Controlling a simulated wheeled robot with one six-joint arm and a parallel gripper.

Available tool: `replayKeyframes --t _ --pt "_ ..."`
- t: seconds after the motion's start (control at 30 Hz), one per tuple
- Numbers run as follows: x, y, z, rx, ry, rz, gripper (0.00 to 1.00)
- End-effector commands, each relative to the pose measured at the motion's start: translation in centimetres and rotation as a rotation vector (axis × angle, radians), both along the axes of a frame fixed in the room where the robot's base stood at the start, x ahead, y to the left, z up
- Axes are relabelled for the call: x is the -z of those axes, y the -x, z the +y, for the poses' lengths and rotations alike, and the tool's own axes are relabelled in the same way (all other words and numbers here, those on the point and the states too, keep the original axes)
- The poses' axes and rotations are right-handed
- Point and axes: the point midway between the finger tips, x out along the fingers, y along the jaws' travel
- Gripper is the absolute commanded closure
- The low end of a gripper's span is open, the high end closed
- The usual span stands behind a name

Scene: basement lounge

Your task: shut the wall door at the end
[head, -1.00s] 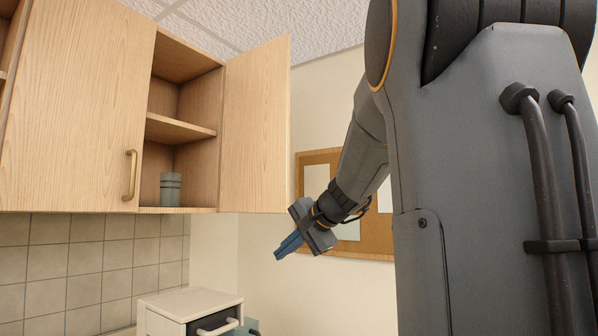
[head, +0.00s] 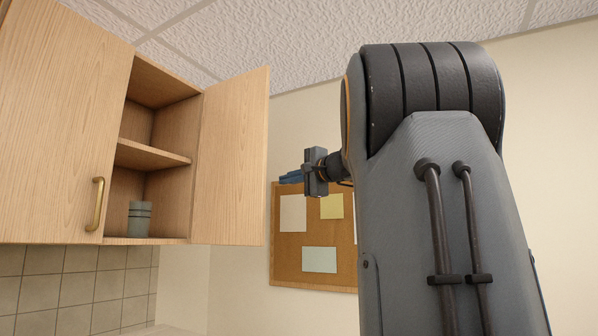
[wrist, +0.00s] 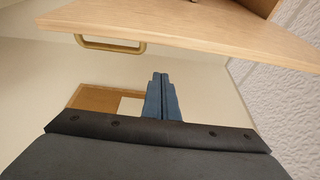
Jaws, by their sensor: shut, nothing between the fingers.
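The wall door at the end (head: 232,158) is the light wood door on the right of the wall cabinet (head: 160,161). It stands wide open, swung out from the cabinet. In the wrist view, the door (wrist: 190,28) crosses the top, with its brass handle (wrist: 110,46) at upper left on the face turned from the head camera. My gripper (head: 290,178) is to the right of the door in the head view, with its blue fingers together and empty. The fingers (wrist: 160,98) point toward the door side and show a visible gap from it.
A closed cabinet door (head: 55,125) with a brass handle (head: 96,204) is at left. A grey-green canister (head: 139,219) stands on the cabinet's bottom shelf. A cork board (head: 283,268) with papers hangs on the wall behind my gripper. The ceiling (head: 270,40) is above.

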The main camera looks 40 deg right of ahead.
Motion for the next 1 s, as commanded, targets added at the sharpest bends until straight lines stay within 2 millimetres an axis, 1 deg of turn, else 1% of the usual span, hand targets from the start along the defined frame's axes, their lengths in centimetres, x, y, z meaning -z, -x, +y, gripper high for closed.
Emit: replayKeyframes --t 0.03,0.17,0.3,0.5,0.63,1.0 --pt "-0.1 -0.8 0.1 -0.003 -0.002 0.002 1.00" --pt "-0.1 -2.7 0.1 -0.001 -0.001 0.002 1.00" --pt "-0.3 -1.9 1.7 0.002 0.001 -0.001 1.00" --pt "-0.1 -1.3 3.2 0.004 0.000 0.000 1.00" --pt "0.0 -1.1 3.6 0.005 0.000 0.000 1.00" --pt "0.1 -1.2 3.7 0.005 0.000 0.000 1.00"
